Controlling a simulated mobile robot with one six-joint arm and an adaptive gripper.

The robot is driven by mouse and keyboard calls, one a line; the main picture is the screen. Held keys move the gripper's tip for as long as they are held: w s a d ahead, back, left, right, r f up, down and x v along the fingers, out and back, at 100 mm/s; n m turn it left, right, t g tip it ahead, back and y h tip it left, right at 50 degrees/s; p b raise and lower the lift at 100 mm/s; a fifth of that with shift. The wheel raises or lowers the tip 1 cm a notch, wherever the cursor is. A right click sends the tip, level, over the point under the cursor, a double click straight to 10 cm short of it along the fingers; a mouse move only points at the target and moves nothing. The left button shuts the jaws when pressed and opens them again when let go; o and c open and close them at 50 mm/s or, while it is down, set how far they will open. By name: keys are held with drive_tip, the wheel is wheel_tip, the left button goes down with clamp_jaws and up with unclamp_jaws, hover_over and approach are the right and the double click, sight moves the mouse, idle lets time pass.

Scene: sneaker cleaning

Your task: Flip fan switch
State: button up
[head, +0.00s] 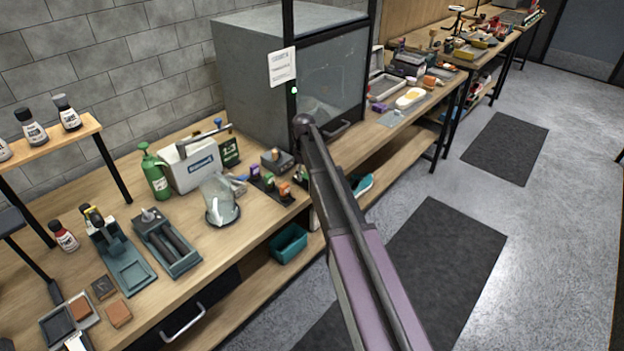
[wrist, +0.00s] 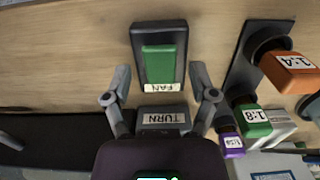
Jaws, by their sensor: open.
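The fan switch (wrist: 160,58) is in the upper middle of the wrist view. A dark block with an upside-down TURN label (wrist: 162,118) shows between the fingers. Nothing is gripped, and I cannot tell whether a finger touches the switch. In the head view my arm hides the gripper, and I cannot make out the switch for sure.
A black rack with orange (wrist: 290,72), green (wrist: 252,121) and purple (wrist: 231,144) labelled items stands right of the switch in the wrist view. In the head view, a grey cabinet (head: 252,85) stands behind my arm.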

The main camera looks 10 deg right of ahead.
drive_tip(key=shift+s, duration=0.1)
drive_tip(key=shift+s+d+f+t+y, duration=0.15)
drive_tip(key=shift+s+t+y, duration=0.15)
drive_tip(key=shift+t+y, duration=0.55)
drive_tip(key=shift+s+d+t+y+b, duration=0.1)
drive_tip(key=shift+t+y+b, duration=0.45)
drive_tip(key=shift+t+b, duration=0.45)
drive_tip(key=shift+d+r+t+p, duration=0.1)
drive_tip(key=shift+r+t+p, duration=0.15)
drive_tip(key=shift+r+p, duration=0.55)
drive_tip(key=p+v, duration=1.1)
drive_tip(key=v, duration=0.1)
drive_tip(key=s+a+r+m+g+h+p, duration=0.1)
drive_tip(key=s+m, duration=0.2)
drive_tip(key=s, duration=0.8)
drive_tip(key=s+a+r+m+g+h+p, duration=0.1)
drive_tip(key=s+a+m+g+p, duration=0.1)
drive_tip(key=s, duration=0.9)
drive_tip(key=shift+s+m+g+p, duration=0.2)
drive_tip(key=shift+m+g+p, duration=0.1)
drive_tip(key=shift+m, duration=0.4)
drive_tip(key=shift+s+f, duration=0.1)
